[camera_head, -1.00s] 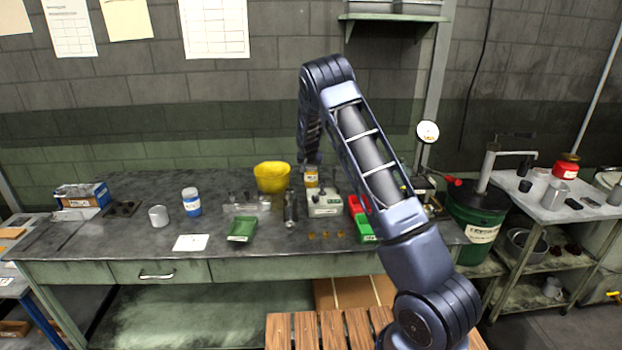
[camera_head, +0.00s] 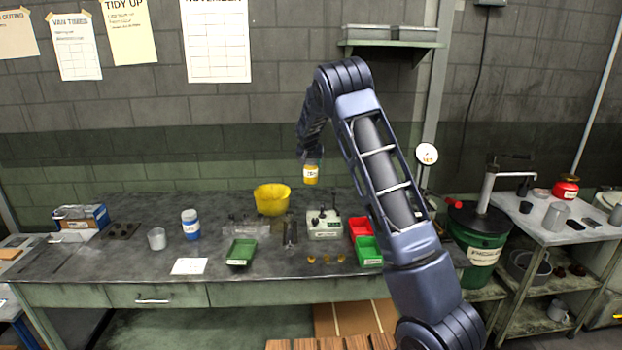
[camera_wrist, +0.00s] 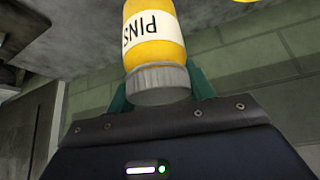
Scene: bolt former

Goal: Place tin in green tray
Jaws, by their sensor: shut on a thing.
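A yellow tin with a white label (camera_head: 311,174) hangs from my gripper above the back of the bench, against the wall. In the wrist view the tin (camera_wrist: 153,35) reads "PINS" and has a grey ribbed lid. My gripper (camera_wrist: 158,88) is shut on the tin at its lid end, with green fingers on both sides. A shallow green tray (camera_head: 241,252) lies on the bench near the front edge, below and left of the tin; it looks empty. A green bin (camera_head: 369,252) stands at the right, beside a red bin.
A grey control box (camera_head: 324,224) and a red bin (camera_head: 360,229) are to the right. A metal cup (camera_head: 157,239), a blue-and-white jar (camera_head: 190,224) and white paper (camera_head: 189,266) lie left.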

